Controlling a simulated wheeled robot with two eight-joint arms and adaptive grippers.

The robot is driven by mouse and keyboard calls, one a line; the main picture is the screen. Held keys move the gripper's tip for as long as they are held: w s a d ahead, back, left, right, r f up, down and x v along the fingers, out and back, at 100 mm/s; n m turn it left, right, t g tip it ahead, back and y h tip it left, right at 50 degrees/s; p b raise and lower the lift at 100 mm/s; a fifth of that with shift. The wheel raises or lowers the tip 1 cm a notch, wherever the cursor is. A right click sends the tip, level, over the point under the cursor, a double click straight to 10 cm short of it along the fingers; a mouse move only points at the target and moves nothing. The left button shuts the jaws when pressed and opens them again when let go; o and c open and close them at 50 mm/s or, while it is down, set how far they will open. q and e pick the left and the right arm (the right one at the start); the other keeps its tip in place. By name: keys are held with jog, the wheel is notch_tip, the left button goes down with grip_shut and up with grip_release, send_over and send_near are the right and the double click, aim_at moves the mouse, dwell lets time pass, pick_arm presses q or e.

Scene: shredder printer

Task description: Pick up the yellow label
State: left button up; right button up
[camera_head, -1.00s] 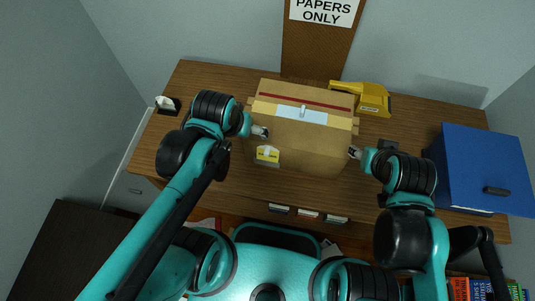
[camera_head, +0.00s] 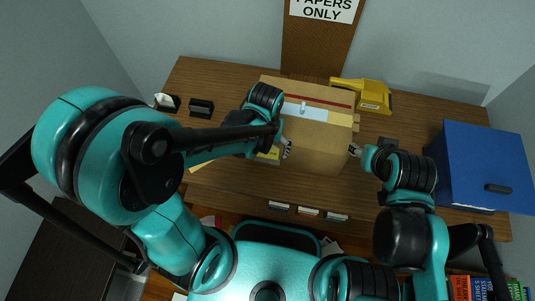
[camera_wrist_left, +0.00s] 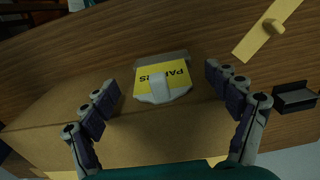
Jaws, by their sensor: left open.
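The yellow label (camera_wrist_left: 175,76), with dark letters and a pale grey tab, sits in a grey holder at the box's near face in the left wrist view. In the head view only part of the label (camera_head: 270,155) shows beside my left arm. The cardboard box (camera_head: 318,150) stands on the wooden table. My left gripper (camera_wrist_left: 162,78) is open and empty, its fingers spread on either side of the label in the wrist view. My left gripper (camera_head: 287,148) is at the box's near face in the head view. My right gripper (camera_head: 354,150) is by the box's right side; its jaws are too small to judge.
A blue cabinet (camera_head: 482,165) stands at the right and a yellow device (camera_head: 365,95) behind the box. Dark holders (camera_head: 201,107) sit at the back left. A yellow strip with a knob (camera_wrist_left: 268,30) lies on the table. Table is clear at front right.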

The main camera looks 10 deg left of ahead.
pick_arm(q)
notch_tip(320, 180, down, 3)
jog(key=shift+f+b, duration=0.15)
jog(key=shift+b, duration=0.4)
jog(key=c, duration=1)
jog(key=shift+c, duration=0.2)
notch_tip(320, 180, up, 5)
jog(key=p, duration=0.2)
jog(key=shift+f+p, duration=0.15)
jog(key=shift+p, duration=0.15)
jog(key=s+d+r+p, duration=0.3)
jog(key=d+r, duration=0.3)
jog(key=d, duration=0.5)
jog(key=shift+s+r, duration=0.15)
jog(key=shift+s, duration=0.2)
